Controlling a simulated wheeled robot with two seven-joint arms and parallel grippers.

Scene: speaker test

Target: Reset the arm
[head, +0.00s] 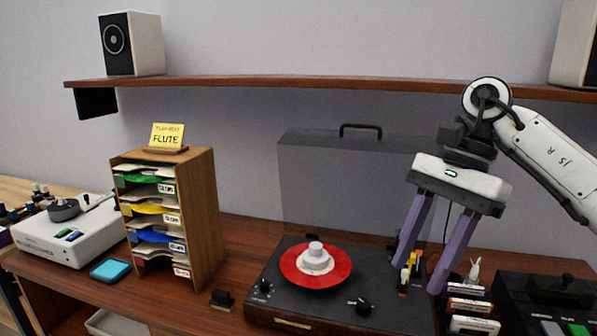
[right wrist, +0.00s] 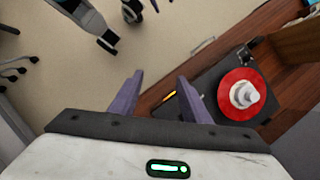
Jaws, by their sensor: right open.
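My right gripper (head: 425,245) hangs over the right side of the turntable (head: 378,296), with its two purple fingers apart and nothing seen between them. In the right wrist view, the open fingers (right wrist: 158,98) point toward the floor and the table's front edge. A red disc (head: 292,270) with a white stepped piece (head: 315,258) on its middle lies on the turntable. My right arm (head: 550,155) comes in from the right, bent near the shelf. My left gripper is not in view.
A wooden shelf (head: 300,83) runs along the wall above, with a speaker (head: 132,44) on it. A slotted wooden rack (head: 207,215) with a "FLUTE" note (head: 167,136) stands left. A transparent lid (head: 345,185) is behind the turntable. Small cassettes (head: 468,305) lie right.

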